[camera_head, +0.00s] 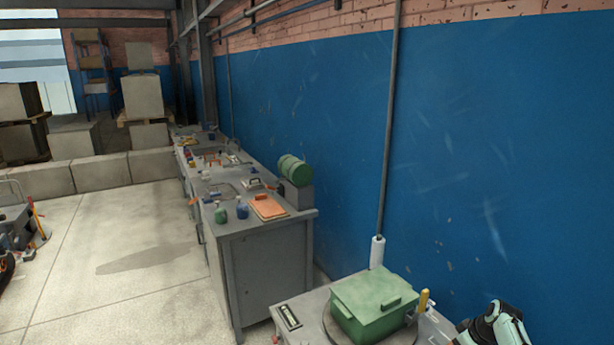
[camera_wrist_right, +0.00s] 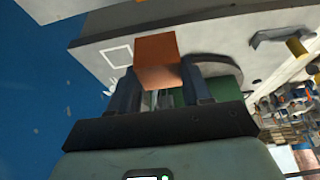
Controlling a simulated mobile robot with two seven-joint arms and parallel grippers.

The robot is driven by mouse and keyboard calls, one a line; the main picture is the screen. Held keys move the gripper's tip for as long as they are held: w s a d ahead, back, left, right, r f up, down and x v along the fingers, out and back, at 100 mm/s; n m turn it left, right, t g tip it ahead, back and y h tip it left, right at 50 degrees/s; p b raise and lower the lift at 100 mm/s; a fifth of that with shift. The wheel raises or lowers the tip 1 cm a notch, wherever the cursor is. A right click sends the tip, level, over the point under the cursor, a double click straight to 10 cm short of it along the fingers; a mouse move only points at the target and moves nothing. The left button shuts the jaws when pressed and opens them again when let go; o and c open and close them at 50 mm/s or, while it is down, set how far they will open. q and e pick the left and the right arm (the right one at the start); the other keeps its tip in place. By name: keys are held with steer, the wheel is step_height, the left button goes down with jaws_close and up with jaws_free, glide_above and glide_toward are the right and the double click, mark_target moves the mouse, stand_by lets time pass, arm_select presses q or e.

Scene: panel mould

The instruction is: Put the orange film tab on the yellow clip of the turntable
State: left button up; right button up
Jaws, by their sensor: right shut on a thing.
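The orange film tab (camera_wrist_right: 158,62) is held between the two dark fingers of my right gripper (camera_wrist_right: 157,80) in the right wrist view. It sticks out past the fingertips. In the head view my right arm's pale green and black wrist (camera_head: 492,326) shows at the lower right; its fingers and the tab are hidden there. The turntable (camera_head: 327,325) is a round grey plate on the near bench, under a green lidded box (camera_head: 368,306). An upright yellow piece (camera_head: 424,300), seemingly the clip, stands at the box's right side, apart from my wrist. My left gripper is out of view.
A white roll (camera_head: 377,251) stands behind the box near the blue wall. A small dark-framed device (camera_head: 288,316) lies left of the turntable. A farther grey bench (camera_head: 270,232) holds bottles, an orange board and a green drum.

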steer(key=s+a+f+m, duration=0.1)
steer(key=a, duration=0.8)
steer(key=s+a+f, duration=0.1)
steer(key=a+f, duration=0.1)
steer(key=a, duration=0.7)
steer(key=s+a+m+h, duration=0.1)
steer(key=s+a, duration=0.3)
steer(key=s, duration=0.4)
steer(key=s+a+f+m+h, duration=0.1)
steer(key=s+a+m, duration=0.2)
steer(key=s, duration=0.5)
steer(key=shift+a+f+t, duration=0.25)
steer(key=shift+a+t, duration=0.05)
steer(key=shift+a, duration=0.2)
